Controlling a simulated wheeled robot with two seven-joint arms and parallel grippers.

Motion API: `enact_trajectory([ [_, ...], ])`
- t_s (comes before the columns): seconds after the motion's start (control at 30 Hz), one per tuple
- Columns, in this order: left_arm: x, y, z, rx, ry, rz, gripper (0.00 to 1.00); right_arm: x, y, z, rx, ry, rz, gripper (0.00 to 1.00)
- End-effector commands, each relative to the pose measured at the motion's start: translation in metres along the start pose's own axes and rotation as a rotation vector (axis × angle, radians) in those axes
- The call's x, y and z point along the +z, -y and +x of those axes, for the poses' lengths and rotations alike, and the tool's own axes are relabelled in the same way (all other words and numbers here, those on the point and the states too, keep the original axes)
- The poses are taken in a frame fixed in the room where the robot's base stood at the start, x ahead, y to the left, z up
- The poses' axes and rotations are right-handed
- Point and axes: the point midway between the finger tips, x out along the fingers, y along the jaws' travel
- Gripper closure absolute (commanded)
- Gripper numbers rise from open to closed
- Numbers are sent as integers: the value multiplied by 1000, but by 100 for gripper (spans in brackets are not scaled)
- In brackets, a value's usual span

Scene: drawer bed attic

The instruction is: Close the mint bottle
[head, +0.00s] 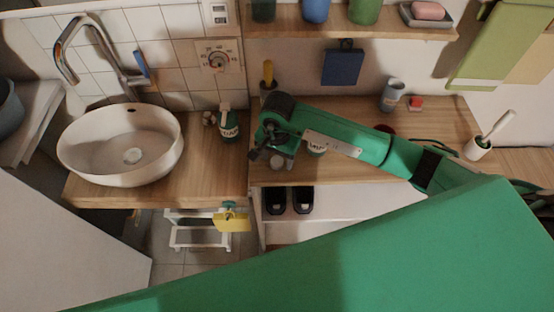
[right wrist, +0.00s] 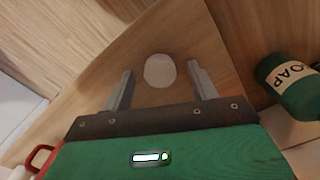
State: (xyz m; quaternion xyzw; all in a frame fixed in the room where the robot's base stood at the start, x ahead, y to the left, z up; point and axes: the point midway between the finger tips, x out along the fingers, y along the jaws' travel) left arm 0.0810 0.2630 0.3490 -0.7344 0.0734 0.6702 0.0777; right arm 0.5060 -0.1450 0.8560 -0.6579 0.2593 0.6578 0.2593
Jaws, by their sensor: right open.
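A white round disc, perhaps a cap (right wrist: 160,70), is on the wooden counter; a pale round thing (head: 277,162) shows below the gripper in the head view. My right gripper (right wrist: 158,84) is open, its fingers on either side of the disc in the picture, with no visible contact. My left gripper is not in view.
A green pump bottle (head: 229,124) stands right of the white sink (head: 120,145). A grey cup (head: 392,94), a small red item (head: 416,103) and a white brush holder (head: 478,148) stand on the right counter.

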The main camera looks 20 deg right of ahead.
Motion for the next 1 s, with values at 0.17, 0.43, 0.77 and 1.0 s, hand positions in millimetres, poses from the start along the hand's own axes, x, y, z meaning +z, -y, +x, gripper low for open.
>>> enact_trajectory([
  [0.17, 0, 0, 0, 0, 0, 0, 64, 0, 0, 0, 0, 0, 0, 40],
  [0.43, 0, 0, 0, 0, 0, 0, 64, 0, 0, 0, 0, 0, 0, 76],
  [0.77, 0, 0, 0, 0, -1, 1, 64, 0, 0, 0, 0, 0, 0, 88],
  [1.0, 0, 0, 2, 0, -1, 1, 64, -1, 0, -6, -1, -1, 0, 88],
])
